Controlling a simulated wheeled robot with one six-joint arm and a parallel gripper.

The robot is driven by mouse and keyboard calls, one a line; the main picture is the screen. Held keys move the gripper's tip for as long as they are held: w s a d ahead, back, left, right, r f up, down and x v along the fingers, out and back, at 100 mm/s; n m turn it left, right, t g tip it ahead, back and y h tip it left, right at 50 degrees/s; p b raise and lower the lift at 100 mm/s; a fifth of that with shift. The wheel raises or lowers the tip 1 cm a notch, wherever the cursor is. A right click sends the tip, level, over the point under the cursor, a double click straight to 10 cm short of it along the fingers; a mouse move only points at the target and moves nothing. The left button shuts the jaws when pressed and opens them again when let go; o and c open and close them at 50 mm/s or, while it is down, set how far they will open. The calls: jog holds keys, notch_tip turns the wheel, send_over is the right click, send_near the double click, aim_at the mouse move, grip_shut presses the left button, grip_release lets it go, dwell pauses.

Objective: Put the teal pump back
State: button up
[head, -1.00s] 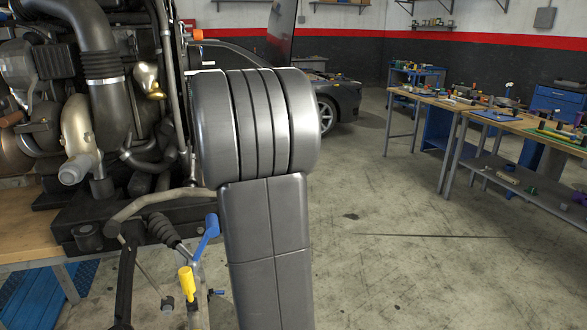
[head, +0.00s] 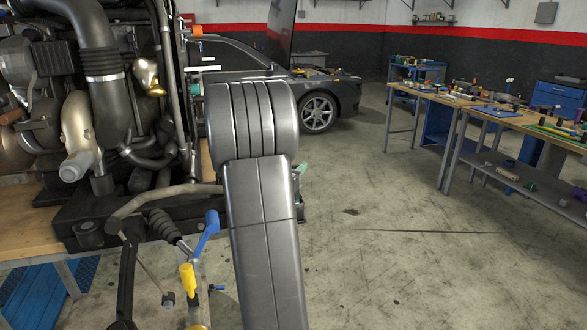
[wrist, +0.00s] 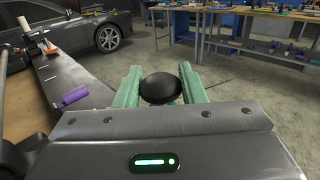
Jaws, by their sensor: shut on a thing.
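My gripper (wrist: 160,68) shows in the wrist view as two pale green fingers. They are shut on a dark, round-topped thing (wrist: 160,88). Its lower part is hidden, and I cannot tell from its black top whether it is the teal pump. In the head view my own arm covers most of the gripper; only a bit of green (head: 301,168) shows at its right edge. The engine (head: 105,110) stands on a wooden bench at the left of the head view. No teal pump can be made out clearly elsewhere.
A purple cylinder (wrist: 70,98) lies by the bench edge at the left of the wrist view. A blue-handled part (head: 207,235) and a yellow one (head: 188,281) stand before the engine. A grey car (head: 320,100) is behind. Worktables (head: 440,97) stand right, with open floor between.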

jog(key=shift+f+b, duration=0.25)
jog(key=shift+b, duration=0.25)
jog(key=o, duration=1.1)
jog(key=shift+r+p, duration=0.3)
jog(key=shift+p, duration=0.75)
jog(key=shift+s+a+f, duration=0.15)
jog(key=shift+s+f, duration=0.05)
jog(key=b+v, duration=0.4)
jog(key=v, duration=0.9)
jog(key=shift+s+r, duration=0.15)
jog(key=shift+r, duration=0.2)
jog(key=shift+a, duration=0.1)
